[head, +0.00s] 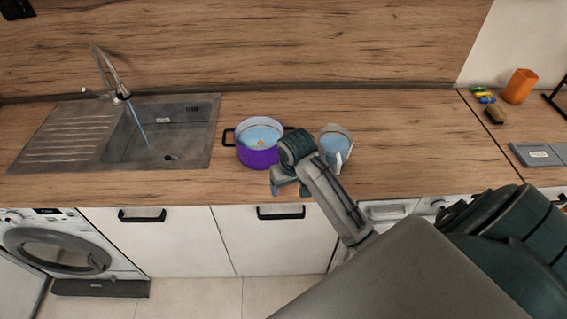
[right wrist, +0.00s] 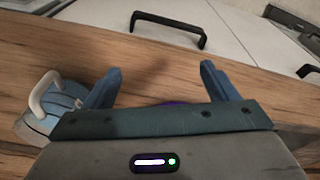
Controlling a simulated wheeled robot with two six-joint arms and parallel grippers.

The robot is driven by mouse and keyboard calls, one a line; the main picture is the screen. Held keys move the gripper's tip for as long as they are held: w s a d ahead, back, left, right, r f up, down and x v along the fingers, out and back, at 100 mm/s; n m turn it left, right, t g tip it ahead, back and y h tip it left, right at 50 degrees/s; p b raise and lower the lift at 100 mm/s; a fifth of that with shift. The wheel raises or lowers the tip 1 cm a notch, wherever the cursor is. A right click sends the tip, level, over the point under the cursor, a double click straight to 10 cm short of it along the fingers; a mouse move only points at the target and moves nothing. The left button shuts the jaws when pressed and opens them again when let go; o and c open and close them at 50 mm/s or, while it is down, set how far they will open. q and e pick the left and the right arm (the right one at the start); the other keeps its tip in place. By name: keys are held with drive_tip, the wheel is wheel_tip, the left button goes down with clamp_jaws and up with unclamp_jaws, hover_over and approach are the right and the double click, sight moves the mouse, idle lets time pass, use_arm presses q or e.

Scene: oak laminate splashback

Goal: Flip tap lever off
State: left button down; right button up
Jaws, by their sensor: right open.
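The chrome tap (head: 112,77) stands behind the sink at the left of the counter. Its small lever (head: 91,93) sticks out to the left of the tap's base. A blue stream of water (head: 138,124) runs from the spout into the sink basin (head: 160,140). My right gripper (head: 288,187) is far to the right of the tap, over the front edge of the counter near the purple pot. The right wrist view shows its two fingers spread apart (right wrist: 160,69) with nothing between them. My left gripper is not seen.
A purple pot (head: 258,155) and a white-handled jug (head: 343,140), also in the right wrist view (right wrist: 40,118), stand by my right gripper. An orange cup (head: 519,86) and a grey scale (head: 538,154) are at the right. The counter between sink and pot is clear.

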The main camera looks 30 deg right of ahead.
drive_tip(key=s+a+f+n+t+b, duration=0.1)
drive_tip(key=s+a+f, duration=0.15)
drive_tip(key=s, duration=0.75)
drive_tip(key=s+a+f+n, duration=0.2)
drive_tip(key=s+f, duration=0.1)
drive_tip(key=s, duration=0.7)
drive_tip(key=s+d+f+b, duration=0.15)
drive_tip(key=f+b, duration=0.25)
drive_tip(key=f, duration=1.4)
drive_tip(key=s+d+f+b, duration=0.1)
drive_tip(key=s+f+b, duration=0.2)
drive_tip(key=f, duration=1.4)
use_arm(q)
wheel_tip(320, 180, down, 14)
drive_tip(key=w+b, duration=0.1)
drive_tip(key=b, duration=0.5)
use_arm(e)
drive_tip(key=s+f, duration=0.8)
drive_tip(key=f, duration=0.4)
drive_tip(key=s+f+g, duration=0.1)
drive_tip(key=s+f, duration=0.8)
drive_tip(key=f, duration=0.2)
drive_tip(key=shift+s+d+f+g, duration=0.3)
drive_tip(key=shift+f, duration=0.1)
